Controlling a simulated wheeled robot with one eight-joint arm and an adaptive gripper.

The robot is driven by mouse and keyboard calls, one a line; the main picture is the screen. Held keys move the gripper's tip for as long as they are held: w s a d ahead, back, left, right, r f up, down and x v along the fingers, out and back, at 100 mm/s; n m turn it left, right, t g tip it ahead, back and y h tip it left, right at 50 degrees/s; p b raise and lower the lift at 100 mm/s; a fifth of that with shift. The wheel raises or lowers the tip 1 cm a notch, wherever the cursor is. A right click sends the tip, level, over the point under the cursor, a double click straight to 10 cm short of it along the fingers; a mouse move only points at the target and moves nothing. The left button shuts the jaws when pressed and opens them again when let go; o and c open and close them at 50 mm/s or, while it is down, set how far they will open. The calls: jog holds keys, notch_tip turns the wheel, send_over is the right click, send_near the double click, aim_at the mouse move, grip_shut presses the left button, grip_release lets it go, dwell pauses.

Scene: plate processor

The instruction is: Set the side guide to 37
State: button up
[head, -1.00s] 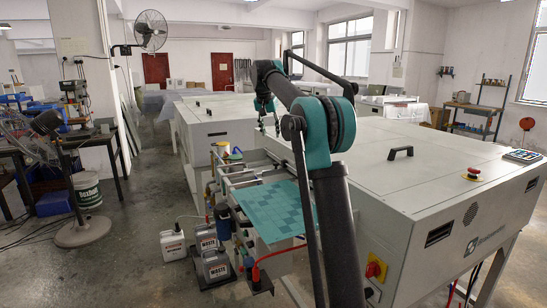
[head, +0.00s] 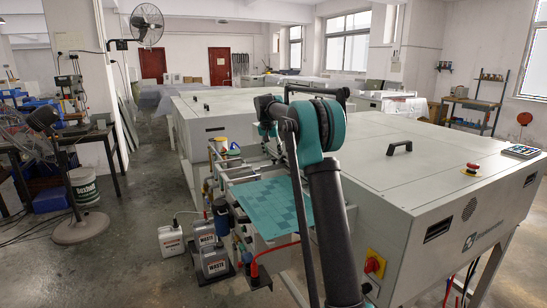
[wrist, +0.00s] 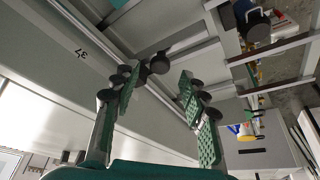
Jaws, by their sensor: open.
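In the wrist view, a pale machine rail bears the printed mark 37 (wrist: 81,53), shown upside down. Beside it, a dark round knob (wrist: 160,63) sits at the end of a metal crossbar (wrist: 196,48). I cannot tell for sure which part is the side guide. My gripper (wrist: 157,85) is open, its green-padded fingers spread apart, with the knob showing just beyond and between the tips. Nothing is clearly held between the fingers. In the head view, my arm hides the gripper and most of this spot.
A teal plate (head: 268,203) lies on the feed table beside the machine housing (head: 420,185).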

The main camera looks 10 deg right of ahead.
aim_at(273, 164)
jog(key=shift+x, duration=1.3)
jog(key=shift+c, duration=0.3)
grip_shut()
